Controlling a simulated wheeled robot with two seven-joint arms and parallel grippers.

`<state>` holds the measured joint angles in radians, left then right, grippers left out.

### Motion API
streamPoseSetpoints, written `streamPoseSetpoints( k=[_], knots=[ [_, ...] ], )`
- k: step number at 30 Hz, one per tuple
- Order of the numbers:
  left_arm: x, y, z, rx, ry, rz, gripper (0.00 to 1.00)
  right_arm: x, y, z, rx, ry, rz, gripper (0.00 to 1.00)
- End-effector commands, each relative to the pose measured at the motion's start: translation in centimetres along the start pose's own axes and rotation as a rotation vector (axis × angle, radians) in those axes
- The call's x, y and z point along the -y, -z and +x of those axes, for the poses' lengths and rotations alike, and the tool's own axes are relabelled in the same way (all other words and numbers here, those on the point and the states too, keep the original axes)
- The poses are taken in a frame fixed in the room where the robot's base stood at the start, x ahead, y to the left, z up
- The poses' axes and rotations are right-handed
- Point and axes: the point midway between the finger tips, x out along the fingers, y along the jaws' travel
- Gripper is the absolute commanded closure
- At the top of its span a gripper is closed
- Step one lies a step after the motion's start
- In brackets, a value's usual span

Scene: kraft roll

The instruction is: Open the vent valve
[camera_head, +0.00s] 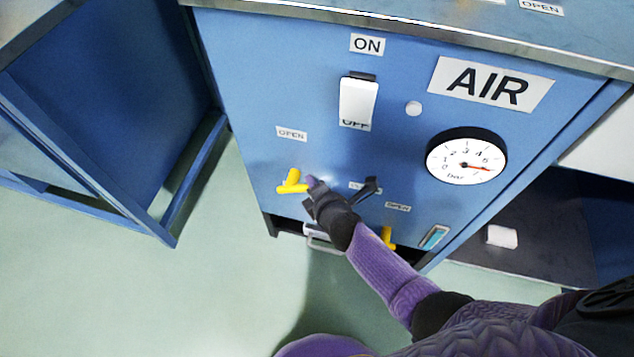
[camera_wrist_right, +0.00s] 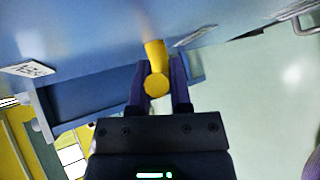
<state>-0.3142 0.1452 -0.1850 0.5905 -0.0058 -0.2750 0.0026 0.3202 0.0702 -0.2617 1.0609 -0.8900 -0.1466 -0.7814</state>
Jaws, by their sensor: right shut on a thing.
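A yellow valve handle (camera_head: 291,183) sits on the lower left of the blue panel, below an OPEN label (camera_head: 291,133). My right gripper (camera_head: 312,185) is at this handle, coming from its right. In the right wrist view, the yellow handle (camera_wrist_right: 156,70) lies between the two fingers of my right gripper (camera_wrist_right: 158,88), which is shut on it. A second yellow handle (camera_head: 388,236) is lower right, partly behind my right forearm. I cannot read which one is marked vent. My left gripper is not in view.
The blue panel carries a white ON/OFF switch (camera_head: 358,102), an AIR sign (camera_head: 491,86) and a round pressure gauge (camera_head: 466,156). A blue frame (camera_head: 90,180) stands at the left. Green floor (camera_head: 190,290) is clear in front. A metal drawer pull (camera_head: 322,245) is below my gripper.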

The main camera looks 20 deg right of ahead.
Motion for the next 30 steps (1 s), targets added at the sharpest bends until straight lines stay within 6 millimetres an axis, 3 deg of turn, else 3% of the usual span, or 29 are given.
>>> streamPoseSetpoints(
  k=[6, 20, 21, 25, 26, 30],
  knots=[
    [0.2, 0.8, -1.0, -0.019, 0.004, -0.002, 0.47, -0.5, 0.0, -0.1, 0.011, 0.039, -0.041, 1.00],
    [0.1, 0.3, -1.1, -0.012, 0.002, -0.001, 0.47, -0.4, 0.1, 0.0, 0.014, 0.051, -0.051, 1.00],
    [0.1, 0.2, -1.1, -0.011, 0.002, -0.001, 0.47, -0.4, 0.1, 0.0, 0.014, 0.051, -0.050, 0.73],
    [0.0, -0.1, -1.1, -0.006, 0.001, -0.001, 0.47, -0.4, 0.1, 0.0, 0.013, 0.050, -0.050, 0.46],
    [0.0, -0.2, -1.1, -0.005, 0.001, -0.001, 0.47, -0.4, 0.1, 0.0, 0.013, 0.050, -0.050, 0.40],
    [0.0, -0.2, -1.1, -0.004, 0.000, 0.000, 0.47, -0.4, 0.1, 0.0, 0.014, 0.050, -0.050, 0.40]
  ],
)
